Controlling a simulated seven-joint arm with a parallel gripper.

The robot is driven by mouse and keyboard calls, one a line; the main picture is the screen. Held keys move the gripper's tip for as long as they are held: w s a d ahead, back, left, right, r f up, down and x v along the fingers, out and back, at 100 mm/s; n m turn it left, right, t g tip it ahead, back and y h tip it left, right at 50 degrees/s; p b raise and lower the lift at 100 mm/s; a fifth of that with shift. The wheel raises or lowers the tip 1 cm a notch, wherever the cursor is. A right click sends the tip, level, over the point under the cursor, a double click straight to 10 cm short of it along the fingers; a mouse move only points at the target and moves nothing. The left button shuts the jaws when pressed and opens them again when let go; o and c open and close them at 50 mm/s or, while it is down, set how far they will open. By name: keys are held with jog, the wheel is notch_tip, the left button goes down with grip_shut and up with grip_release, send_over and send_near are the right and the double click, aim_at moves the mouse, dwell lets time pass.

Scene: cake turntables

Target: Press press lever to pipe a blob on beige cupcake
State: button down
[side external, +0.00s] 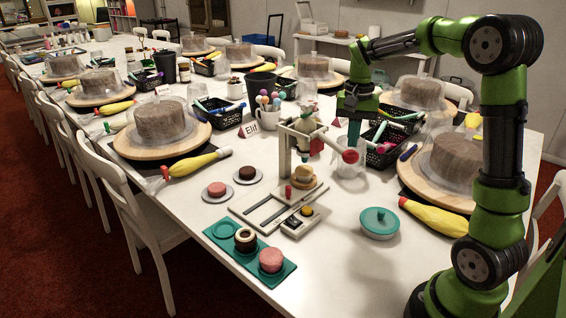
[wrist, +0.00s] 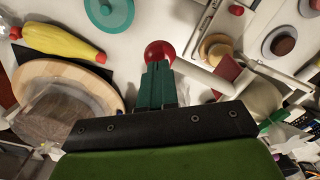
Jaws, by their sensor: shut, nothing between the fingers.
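The press (side external: 284,150) is a pale stand holding a piping bag nose-down. Its press lever sticks out to the right and ends in a red ball knob (side external: 350,156); the knob also shows in the wrist view (wrist: 160,53). The beige cupcake (side external: 303,174) sits on the pale base board under the bag; it also shows in the wrist view (wrist: 216,48). My gripper (side external: 354,143) points down with its green fingers shut and empty, its tips at the red knob. I cannot tell whether they touch it. The fingers (wrist: 158,68) hide part of the knob in the wrist view.
A clear cup (side external: 346,166) stands behind the knob. A teal lidded bowl (side external: 379,224) is to the right. A teal tray (side external: 226,236) with cupcakes lies in front, and pink (side external: 217,189) and brown (side external: 247,173) cupcakes sit left. Cake turntables (side external: 122,142) and black baskets (side external: 388,158) crowd the table.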

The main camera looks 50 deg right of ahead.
aim_at(351, 152)
jog(key=shift+f, duration=0.1)
dwell(0.5)
jog(key=shift+f, duration=2.45)
dwell(4.8)
